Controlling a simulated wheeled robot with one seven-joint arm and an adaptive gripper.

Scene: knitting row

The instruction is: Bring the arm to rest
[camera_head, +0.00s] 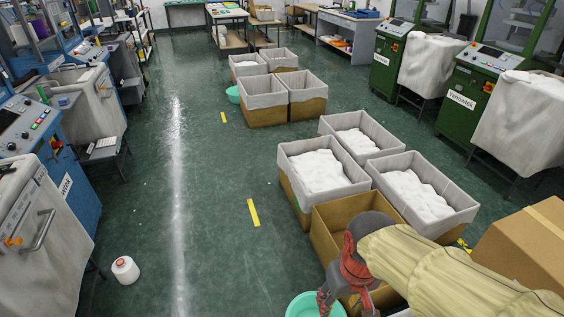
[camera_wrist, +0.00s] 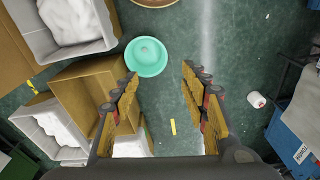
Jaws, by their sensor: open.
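My arm, in a pale yellow cover (camera_head: 440,262), reaches in from the lower right of the head view. My gripper (camera_head: 345,298) points down beside an open cardboard box (camera_head: 326,232) and a teal bowl (camera_head: 298,304). In the wrist view my gripper (camera_wrist: 160,76) has its two fingers wide apart, with nothing between them but floor further below. The teal bowl (camera_wrist: 134,66) lies on the floor beyond the left fingertip there. The open box (camera_wrist: 88,84) is partly hidden behind the left finger.
Grey-lined bins (camera_head: 291,186) with white material stand beyond my arm. A closed carton (camera_head: 530,245) is at the right. Green machines (camera_head: 466,105) line the right, blue ones (camera_head: 85,190) the left. A white spool (camera_head: 125,270) lies on the floor. The middle aisle is clear.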

